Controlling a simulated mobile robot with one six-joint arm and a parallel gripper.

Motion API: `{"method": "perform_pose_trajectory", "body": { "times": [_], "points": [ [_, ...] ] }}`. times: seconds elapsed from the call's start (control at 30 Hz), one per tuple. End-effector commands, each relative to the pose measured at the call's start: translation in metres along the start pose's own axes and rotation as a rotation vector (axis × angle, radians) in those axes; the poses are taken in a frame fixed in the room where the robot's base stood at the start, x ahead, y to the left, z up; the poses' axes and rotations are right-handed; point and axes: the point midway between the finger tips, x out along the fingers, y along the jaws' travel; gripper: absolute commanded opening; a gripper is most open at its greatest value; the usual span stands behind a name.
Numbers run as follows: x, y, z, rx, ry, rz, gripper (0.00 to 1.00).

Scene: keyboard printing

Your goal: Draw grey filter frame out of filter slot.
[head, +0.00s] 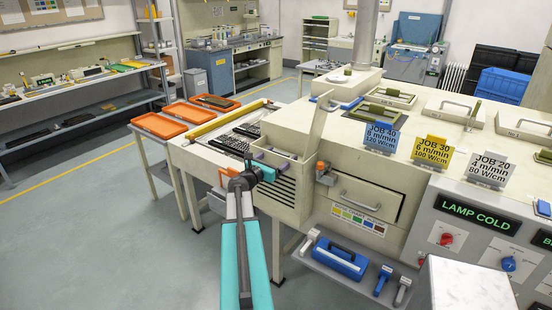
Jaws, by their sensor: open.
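My gripper (268,172) is at the end of my teal arm, by the left front of an open-topped beige housing (292,172) with a raised lid (318,122). The jaws are open and small in this view. The housing's opening seems to be the filter slot. A greyish bar (284,153) shows inside the opening, perhaps part of the grey filter frame; the rest is hidden by the housing walls. I cannot tell whether my gripper touches it. A small purple piece (258,156) shows just above my gripper.
An orange knob (321,167) sticks out right of the housing. A drawer with a handle (360,201) is below the job cards (381,137). Orange trays (160,125) lie at left. A blue toolbox (341,260) sits on the low shelf. The floor at left is clear.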

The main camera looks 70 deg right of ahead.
Motion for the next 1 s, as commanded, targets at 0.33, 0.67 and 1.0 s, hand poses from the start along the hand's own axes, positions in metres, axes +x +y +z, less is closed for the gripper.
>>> {"method": "perform_pose_trajectory", "body": {
  "times": [0.33, 0.67, 1.0],
  "points": [
    [0.0075, 0.0002, -0.0003, 0.0, 0.0, 0.001, 0.84],
    [0.0074, 0.0001, -0.0003, 0.0, 0.0, 0.001, 0.51],
    [0.0075, -0.0007, 0.0, 0.0, 0.0, -0.001, 0.22]
  ]
}}
